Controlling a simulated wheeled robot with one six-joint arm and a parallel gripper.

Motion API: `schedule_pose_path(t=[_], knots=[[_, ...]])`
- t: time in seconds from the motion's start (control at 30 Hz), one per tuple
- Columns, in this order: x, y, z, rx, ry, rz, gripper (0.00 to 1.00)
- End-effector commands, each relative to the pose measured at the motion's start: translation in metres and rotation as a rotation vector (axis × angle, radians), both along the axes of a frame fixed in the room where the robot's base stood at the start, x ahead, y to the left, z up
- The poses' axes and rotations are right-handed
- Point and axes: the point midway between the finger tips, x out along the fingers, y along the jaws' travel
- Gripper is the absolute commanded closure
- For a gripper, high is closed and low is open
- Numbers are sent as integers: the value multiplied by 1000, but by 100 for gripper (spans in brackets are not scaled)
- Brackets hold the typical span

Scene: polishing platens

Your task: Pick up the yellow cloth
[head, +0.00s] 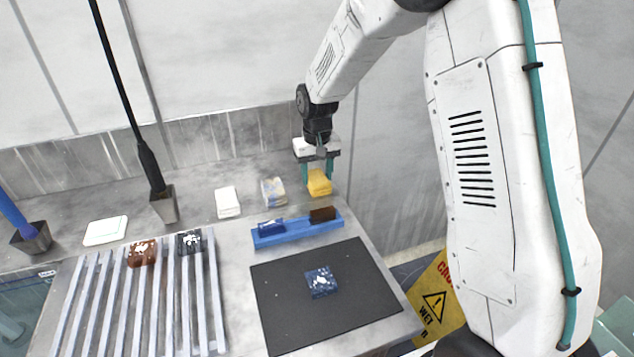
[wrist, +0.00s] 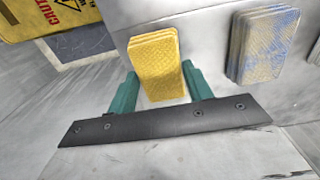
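The yellow cloth (head: 319,183) is a folded, textured pad on the grey table, near the back right corner. It also shows in the wrist view (wrist: 157,66). My gripper (head: 317,172) is over it, with its two green fingers apart, one on each side of the cloth. In the wrist view my gripper (wrist: 160,90) is open, and the near end of the cloth lies between the fingertips. A gap shows on both sides, wider at the left finger. I cannot tell the exact height of the fingertips above the table.
A blue-and-cream cloth (head: 273,191) lies just left of the yellow one, close to one finger. A white cloth (head: 227,202) is farther left. A blue tray (head: 270,238) with two blocks stands in front. A black mat (head: 278,312) holds a blue piece. The table edge is near on the right.

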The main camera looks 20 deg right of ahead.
Motion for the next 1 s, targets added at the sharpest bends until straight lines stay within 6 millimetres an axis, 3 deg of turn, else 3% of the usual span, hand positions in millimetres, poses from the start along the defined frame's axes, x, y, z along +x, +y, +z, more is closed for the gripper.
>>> schedule_pose_path(t=[0.37,0.8,1.0], knots=[[0,0,6,0,-1,0,76],[0,0,85,0,-3,0,76],[0,0,100,0,0,0,76]])
